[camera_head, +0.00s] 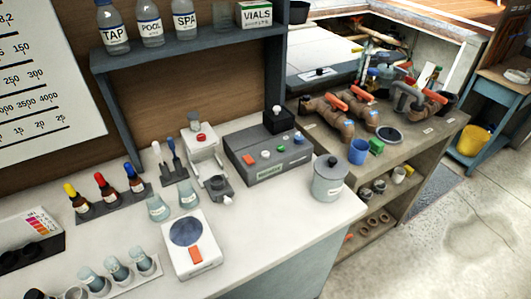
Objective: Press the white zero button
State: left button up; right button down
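A white scale (196,263) with a dark round pan (186,232) and an orange patch (195,255) sits at the front of the bench. The button labels are too small to read, so I cannot tell which button is the zero button. Neither of my grippers is in view.
A lidded grey pot (328,180) stands right of the control box. A white device with a red knob (203,146), glass beakers (158,207) and dropper bottles (105,187) stand to the left. A shelf (195,45) with bottles overhangs the back. Pipes (335,113) lie on the right bench.

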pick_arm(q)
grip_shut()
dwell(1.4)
